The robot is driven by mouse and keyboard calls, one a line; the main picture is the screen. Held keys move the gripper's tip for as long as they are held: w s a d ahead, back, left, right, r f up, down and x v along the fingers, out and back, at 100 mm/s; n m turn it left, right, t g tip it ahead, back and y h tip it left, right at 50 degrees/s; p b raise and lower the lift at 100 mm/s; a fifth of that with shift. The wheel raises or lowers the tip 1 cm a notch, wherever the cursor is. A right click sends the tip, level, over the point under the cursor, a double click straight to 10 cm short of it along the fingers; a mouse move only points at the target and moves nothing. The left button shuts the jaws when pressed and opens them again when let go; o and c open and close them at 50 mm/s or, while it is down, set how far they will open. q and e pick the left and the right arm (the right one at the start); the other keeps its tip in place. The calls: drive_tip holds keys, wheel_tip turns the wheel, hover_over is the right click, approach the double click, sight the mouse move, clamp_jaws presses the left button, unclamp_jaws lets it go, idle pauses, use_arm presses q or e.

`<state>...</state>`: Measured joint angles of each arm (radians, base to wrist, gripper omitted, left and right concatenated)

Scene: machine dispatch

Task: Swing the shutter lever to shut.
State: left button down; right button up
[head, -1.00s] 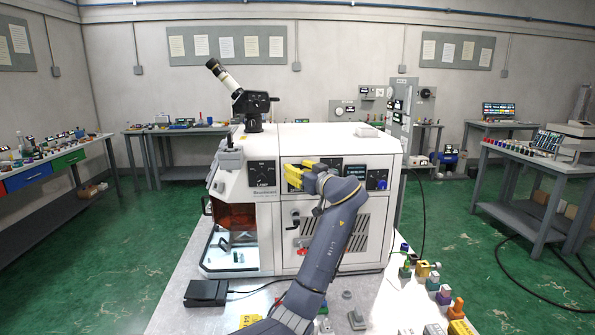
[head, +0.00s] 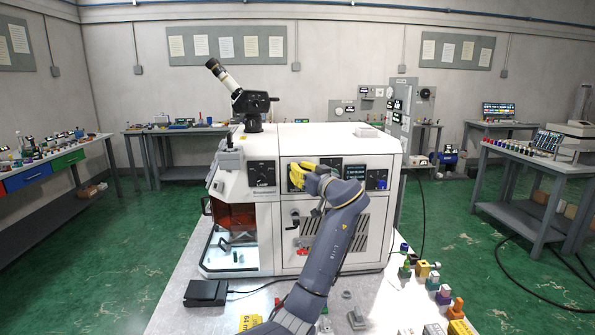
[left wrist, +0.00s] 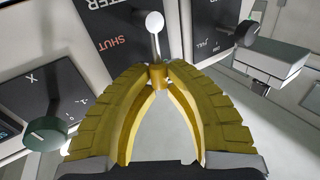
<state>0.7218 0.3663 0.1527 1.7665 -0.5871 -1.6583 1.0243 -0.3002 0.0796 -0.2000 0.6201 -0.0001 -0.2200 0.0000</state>
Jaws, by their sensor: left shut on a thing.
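The shutter lever (left wrist: 155,45) shows in the left wrist view as a metal stem with a white ball knob, rising from a brass-coloured piece between my fingertips. Dark panels behind it carry the words "SHUT" and part of "SHUTTER". My left gripper (left wrist: 158,76) has its yellow fingers closed together at the tips around the lever's lower part. In the head view my left gripper (head: 298,177) is against the upper front of the white machine (head: 345,146) and hides the lever there.
In the left wrist view a green-capped knob (left wrist: 46,133) is at left and a dark knob (left wrist: 247,33) at upper right. In the head view a black pedal box (head: 206,293) and several small coloured parts (head: 434,283) lie on the bench.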

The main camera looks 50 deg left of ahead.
use_arm(q)
drive_tip(key=w+m+y, duration=0.1)
drive_tip(key=m, duration=0.1)
drive_tip(key=w+d+m+t, duration=0.1)
drive_tip(key=m, duration=0.1)
drive_tip(key=shift+d+f+y, duration=0.15)
drive_tip(key=shift+f+y, duration=0.25)
drive_tip(key=shift+w+d+f+m+t, duration=0.4)
drive_tip(key=shift+f+m+t, duration=0.65)
drive_tip(key=shift+m, duration=1.45)
drive_tip(key=shift+w+d+f+m+t, duration=0.25)
drive_tip(key=shift+w+f+m+t, duration=0.2)
drive_tip(key=shift+m+t, duration=1.65)
drive_tip(key=shift+w+d+f+m+t, duration=0.4)
drive_tip(key=shift+f+m+t, duration=0.45)
drive_tip(key=shift+m, duration=2.05)
drive_tip(key=shift+w, duration=0.1)
drive_tip(key=c, duration=1.4)
unclamp_jaws()
drive_tip(key=shift+r, duration=0.1)
drive_tip(key=shift+o, duration=0.2)
